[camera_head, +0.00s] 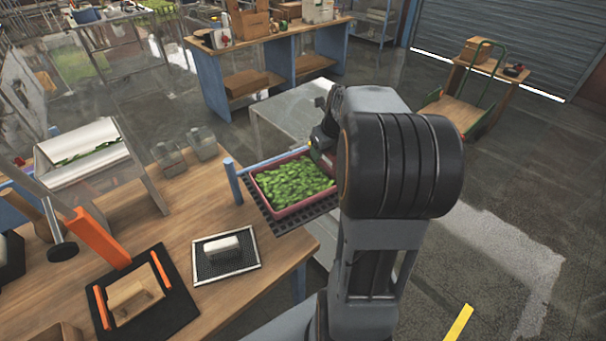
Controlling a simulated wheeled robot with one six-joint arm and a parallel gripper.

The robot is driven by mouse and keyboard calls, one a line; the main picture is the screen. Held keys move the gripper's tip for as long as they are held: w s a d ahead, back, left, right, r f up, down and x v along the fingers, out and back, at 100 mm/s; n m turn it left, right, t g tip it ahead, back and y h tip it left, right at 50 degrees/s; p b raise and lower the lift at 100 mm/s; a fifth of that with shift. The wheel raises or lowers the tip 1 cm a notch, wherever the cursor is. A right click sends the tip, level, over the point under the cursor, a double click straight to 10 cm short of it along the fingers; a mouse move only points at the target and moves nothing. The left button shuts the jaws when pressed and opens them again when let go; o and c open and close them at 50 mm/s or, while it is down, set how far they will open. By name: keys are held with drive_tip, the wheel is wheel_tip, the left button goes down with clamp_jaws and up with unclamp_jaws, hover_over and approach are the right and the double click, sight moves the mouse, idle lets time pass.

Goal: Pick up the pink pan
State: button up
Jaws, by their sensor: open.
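The pink pan (306,207) is a rectangular tray with a pink rim, filled with green leafy-looking pieces. It rests on a dark perforated rack at the right end of the wooden table. My gripper (322,156) is at the pan's far right side, by the rim. It is open. My large dark arm link stands in front and hides part of the gripper and the area right of the pan. I cannot tell whether the fingers touch the rim.
A blue post and bar (234,182) stand along the pan's left and far sides. A white block on a mesh tray (226,266) lies nearer on the table. Clear containers (202,143) stand behind. Open floor lies to the right.

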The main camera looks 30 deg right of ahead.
drive_tip(key=shift+f, duration=0.25)
idle(0.5)
clamp_jaws()
idle(0.5)
